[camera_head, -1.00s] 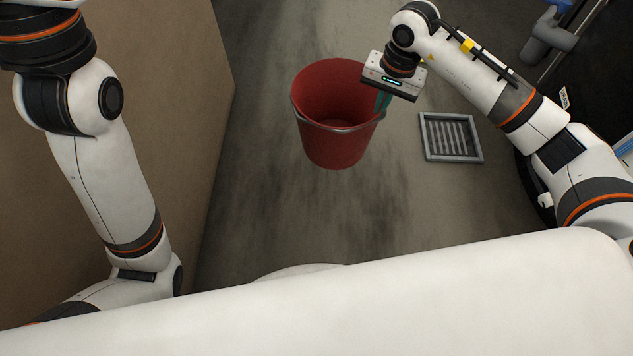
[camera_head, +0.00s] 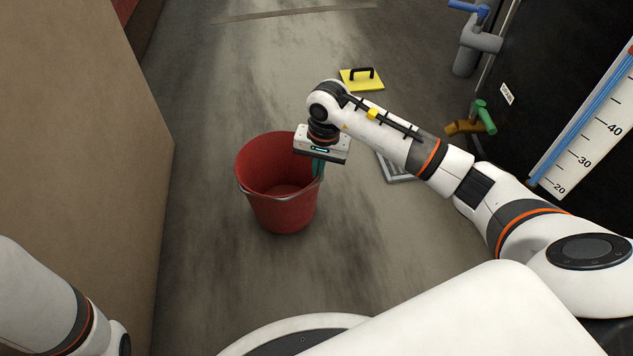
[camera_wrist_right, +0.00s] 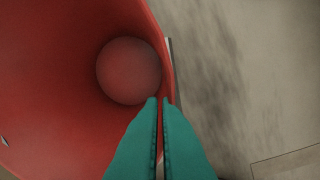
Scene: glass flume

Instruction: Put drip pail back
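The red drip pail (camera_head: 272,212), with a thin metal handle around its rim, is upright over the concrete floor in the middle of the head view. Its inside looks empty. My right gripper (camera_head: 318,168) is at the pail's right rim, pointing down. In the right wrist view its teal fingers (camera_wrist_right: 158,104) are closed together on the pail's wall (camera_wrist_right: 60,130). I cannot tell whether the pail's base touches the floor. My left gripper is outside the view; only part of that arm shows at lower left.
A grey floor grate (camera_head: 397,172) is partly hidden behind my right arm. A yellow plate with a black handle (camera_head: 362,80) lies beyond. A green-handled tap (camera_head: 484,117) and a blue scale (camera_head: 590,115) are at right. A brown wall (camera_head: 75,150) bounds the left.

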